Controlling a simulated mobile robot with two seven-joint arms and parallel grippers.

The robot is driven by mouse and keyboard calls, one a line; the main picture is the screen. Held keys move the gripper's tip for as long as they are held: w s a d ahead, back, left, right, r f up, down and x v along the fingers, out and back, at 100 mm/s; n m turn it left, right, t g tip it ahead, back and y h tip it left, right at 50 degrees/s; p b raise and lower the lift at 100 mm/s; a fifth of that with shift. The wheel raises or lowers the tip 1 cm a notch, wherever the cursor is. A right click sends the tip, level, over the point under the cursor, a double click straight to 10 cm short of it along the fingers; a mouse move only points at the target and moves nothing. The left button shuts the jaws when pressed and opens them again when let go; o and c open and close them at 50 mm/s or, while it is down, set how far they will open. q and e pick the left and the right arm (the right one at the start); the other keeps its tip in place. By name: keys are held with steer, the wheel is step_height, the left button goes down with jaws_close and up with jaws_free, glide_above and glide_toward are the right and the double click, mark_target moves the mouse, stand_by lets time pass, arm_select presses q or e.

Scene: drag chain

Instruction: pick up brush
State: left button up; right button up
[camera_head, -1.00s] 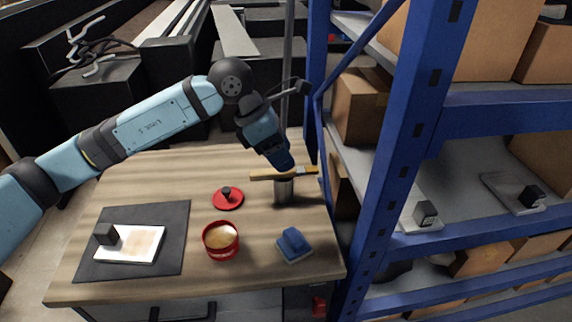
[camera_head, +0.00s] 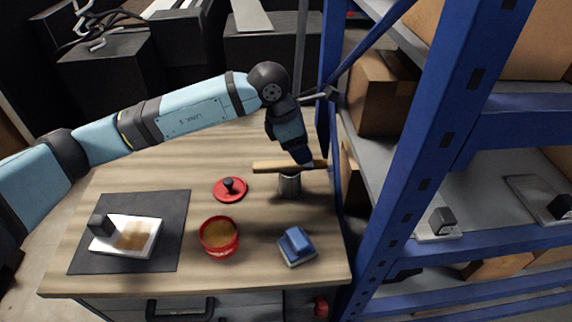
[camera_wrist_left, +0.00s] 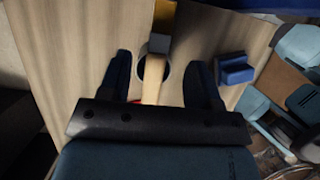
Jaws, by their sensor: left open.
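The brush (camera_head: 274,167) has a light wooden handle and lies across the top of a grey metal cup (camera_head: 290,186) near the table's right edge. My left gripper (camera_head: 304,161) comes down over the brush from above and hides part of it in the head view. In the left wrist view, the brush handle (camera_wrist_left: 153,82) runs between the two open fingers of my left gripper (camera_wrist_left: 161,76), with a gap on each side. The brush's yellow part (camera_wrist_left: 164,15) points away from the gripper, beyond the cup (camera_wrist_left: 158,43). My right gripper is not in view.
On the wooden table (camera_head: 90,285) are a red lid (camera_head: 231,191), a red pot (camera_head: 219,238), a blue block-like tool (camera_head: 296,245) and a dark mat (camera_head: 85,257) with a white tray (camera_head: 149,223). A blue shelf rack (camera_head: 401,170) stands close on the right.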

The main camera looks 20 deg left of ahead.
arm_select(q)
steer(key=x, duration=0.5)
steer(key=shift+a+p, duration=0.15)
steer(key=shift+p, duration=0.15)
steer(key=shift+s, duration=0.1)
jaws_close()
steer(key=shift+r, duration=0.1)
